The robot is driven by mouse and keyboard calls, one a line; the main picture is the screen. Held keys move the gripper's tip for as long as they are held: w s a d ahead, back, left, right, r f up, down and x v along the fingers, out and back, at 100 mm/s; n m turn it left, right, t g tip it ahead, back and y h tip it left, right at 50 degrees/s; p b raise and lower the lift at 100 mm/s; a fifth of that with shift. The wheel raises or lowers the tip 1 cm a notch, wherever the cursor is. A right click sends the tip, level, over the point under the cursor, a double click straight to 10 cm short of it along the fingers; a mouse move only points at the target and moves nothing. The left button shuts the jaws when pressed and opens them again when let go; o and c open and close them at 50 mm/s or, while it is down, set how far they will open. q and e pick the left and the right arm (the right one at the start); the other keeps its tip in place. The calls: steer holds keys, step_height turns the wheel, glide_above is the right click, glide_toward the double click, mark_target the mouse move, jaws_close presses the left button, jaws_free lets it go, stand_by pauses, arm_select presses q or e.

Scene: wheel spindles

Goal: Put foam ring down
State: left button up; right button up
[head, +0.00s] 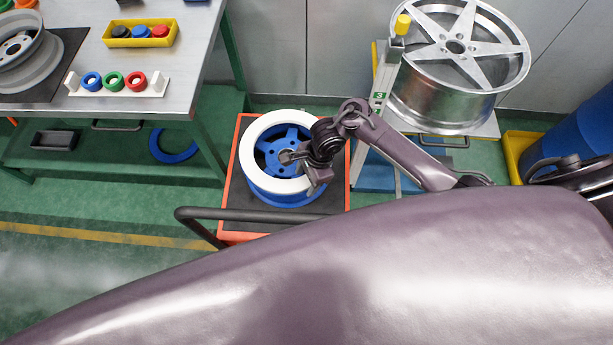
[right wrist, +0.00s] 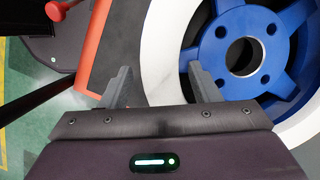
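The white foam ring (head: 250,133) lies flat on the top rim of a blue wheel (head: 268,160), seemingly level around it. My right gripper (head: 301,172) is over the ring's right side in the head view. In the right wrist view, its two fingers (right wrist: 160,80) stand apart on either side of the ring's white band (right wrist: 160,45), one outside and one towards the blue spokes (right wrist: 285,55). A small gap shows between fingertips and band, so the gripper looks open. My left gripper is not in view.
The wheel stands on a dark-topped, orange-edged cart (head: 225,215) with a black handle (head: 195,212). A silver wheel (head: 456,110) is at the back right. A workbench (head: 185,95) at left holds colored rings and a yellow tray (head: 140,43). My own purple body fills the foreground.

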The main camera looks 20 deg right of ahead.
steer(key=p+v, duration=0.8)
steer(key=v, duration=0.4)
stand_by(0.5)
